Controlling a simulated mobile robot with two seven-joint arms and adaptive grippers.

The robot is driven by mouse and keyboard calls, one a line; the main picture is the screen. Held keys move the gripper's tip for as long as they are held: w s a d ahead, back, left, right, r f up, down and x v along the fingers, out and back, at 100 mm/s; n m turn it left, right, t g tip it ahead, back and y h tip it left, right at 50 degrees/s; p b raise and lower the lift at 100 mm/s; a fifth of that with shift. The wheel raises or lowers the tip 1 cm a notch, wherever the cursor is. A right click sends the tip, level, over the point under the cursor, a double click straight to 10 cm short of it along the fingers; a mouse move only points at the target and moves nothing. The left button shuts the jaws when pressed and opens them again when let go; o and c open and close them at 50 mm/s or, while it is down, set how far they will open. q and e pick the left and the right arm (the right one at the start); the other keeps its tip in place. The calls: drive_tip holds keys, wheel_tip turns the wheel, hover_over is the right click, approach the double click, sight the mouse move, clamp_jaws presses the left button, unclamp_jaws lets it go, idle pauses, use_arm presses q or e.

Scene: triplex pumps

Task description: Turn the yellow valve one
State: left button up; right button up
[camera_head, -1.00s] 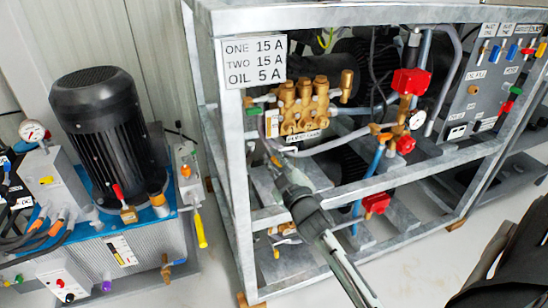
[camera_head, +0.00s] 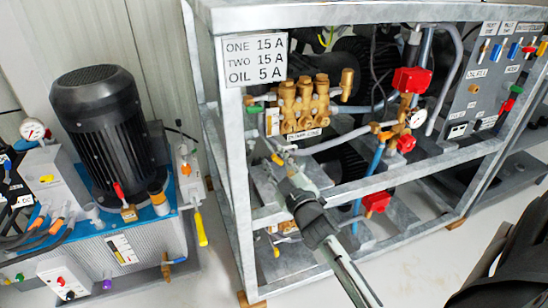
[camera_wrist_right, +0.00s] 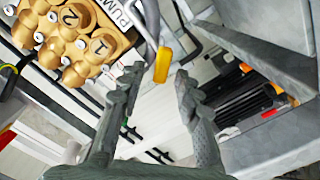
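A yellow valve handle (camera_wrist_right: 163,64) shows in the right wrist view, just beyond and between the fingertips of my right gripper (camera_wrist_right: 157,80). The fingers are apart, and I see no clear contact with the handle. In the head view, a small yellow handle (camera_head: 277,158) shows below the brass pump block (camera_head: 304,105), close to the tip of my right gripper (camera_head: 284,168). The pump block in the wrist view (camera_wrist_right: 75,40) bears the numbers 1 and 2. My left gripper is not in view.
A grey metal frame (camera_head: 233,170) surrounds the pump, with rails near my right arm. Red valves (camera_head: 411,80) and a gauge sit to the right. A black motor (camera_head: 100,125) stands at left; another yellow handle (camera_head: 276,252) is on the lower shelf.

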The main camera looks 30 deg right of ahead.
drive_tip(key=v, duration=1)
drive_tip(key=shift+s, duration=0.15)
drive_tip(key=shift+a, duration=0.1)
idle(6.8)
